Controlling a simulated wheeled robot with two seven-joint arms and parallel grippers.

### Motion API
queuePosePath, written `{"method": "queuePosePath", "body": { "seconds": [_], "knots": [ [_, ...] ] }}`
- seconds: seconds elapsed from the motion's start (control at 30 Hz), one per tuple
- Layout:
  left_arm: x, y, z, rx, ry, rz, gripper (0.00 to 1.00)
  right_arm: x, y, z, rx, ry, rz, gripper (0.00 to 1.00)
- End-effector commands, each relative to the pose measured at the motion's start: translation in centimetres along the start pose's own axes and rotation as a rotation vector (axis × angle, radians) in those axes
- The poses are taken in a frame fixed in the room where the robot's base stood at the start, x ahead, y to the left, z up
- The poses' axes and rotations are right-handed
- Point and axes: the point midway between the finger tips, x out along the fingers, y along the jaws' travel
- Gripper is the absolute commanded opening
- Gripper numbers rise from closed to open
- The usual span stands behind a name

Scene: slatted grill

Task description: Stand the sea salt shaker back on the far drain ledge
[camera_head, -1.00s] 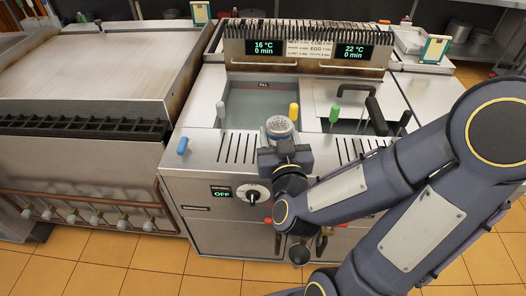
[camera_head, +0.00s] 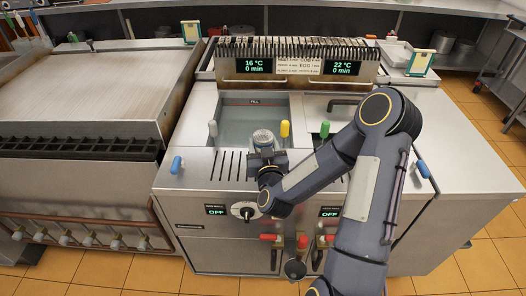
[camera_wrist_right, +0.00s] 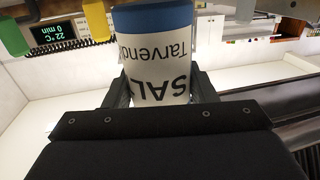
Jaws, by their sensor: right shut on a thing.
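The sea salt shaker (camera_head: 264,138) has a perforated metallic top and stands upright in my right gripper (camera_head: 266,158). My left gripper is not in view.
A yellow handle (camera_head: 285,129) stands just right of the shaker, and a green one (camera_head: 324,130) beyond it. A water basin (camera_head: 243,115) lies behind. A flat griddle (camera_head: 80,90) is farther left.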

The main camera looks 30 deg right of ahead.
Motion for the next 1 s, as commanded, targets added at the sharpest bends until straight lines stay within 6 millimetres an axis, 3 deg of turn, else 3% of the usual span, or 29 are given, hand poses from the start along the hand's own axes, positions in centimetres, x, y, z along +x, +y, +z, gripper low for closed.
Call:
{"method": "queuePosePath", "body": {
  "seconds": [0.23, 0.7, 0.73, 0.87, 1.0],
  "knots": [
    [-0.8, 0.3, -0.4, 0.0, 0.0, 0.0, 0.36, 0.2, 0.0, 2.9, 0.001, -0.004, 0.001, 0.24],
    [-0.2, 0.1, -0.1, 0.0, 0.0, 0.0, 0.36, 0.2, 0.0, 3.7, -0.001, 0.001, -0.001, 0.24],
    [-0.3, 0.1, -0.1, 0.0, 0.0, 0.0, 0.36, 0.2, 0.0, 3.6, -0.001, -0.001, 0.0, 0.54],
    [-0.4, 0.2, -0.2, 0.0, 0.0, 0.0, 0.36, 0.2, 0.0, 3.6, -0.001, -0.001, 0.0, 0.71],
    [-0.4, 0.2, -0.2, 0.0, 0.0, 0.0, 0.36, 0.2, 0.0, 3.5, 0.0, -0.001, 0.0, 0.73]
  ]
}}
